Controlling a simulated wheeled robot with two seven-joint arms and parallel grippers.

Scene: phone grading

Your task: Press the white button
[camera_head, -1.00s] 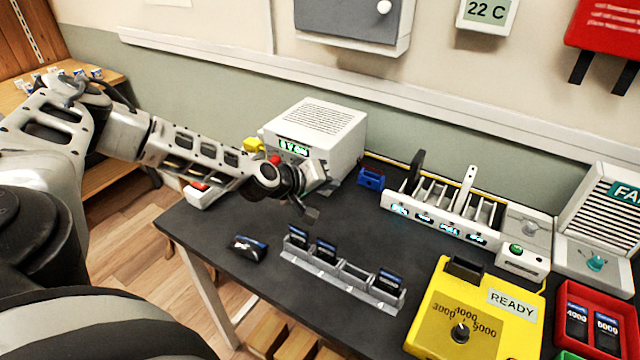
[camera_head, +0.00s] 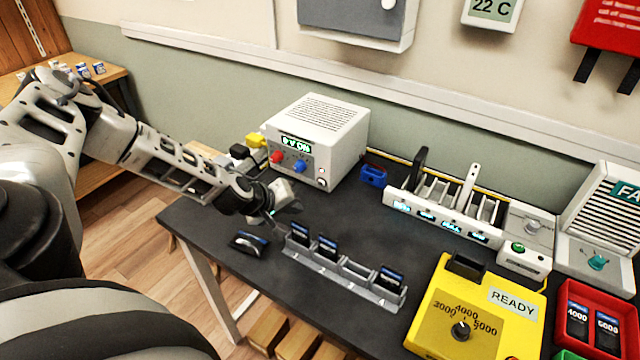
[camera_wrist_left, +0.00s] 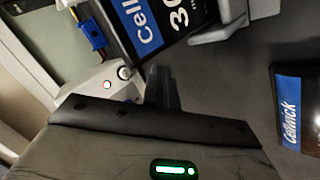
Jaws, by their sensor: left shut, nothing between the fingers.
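A white power supply box (camera_head: 318,132) stands at the back left of the dark table, with a lit green display, a red and a blue terminal. A small round white button (camera_head: 322,183) is low on the right of its front, below a small light. My right gripper is not in view.
A grey rack (camera_head: 355,283) holds several dark batteries, and a loose one (camera_head: 249,243) lies left of it. A blue clip-like block (camera_head: 373,176) and a white slotted charger (camera_head: 440,222) stand right of the box. A yellow tester (camera_head: 425,325) is at the front right.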

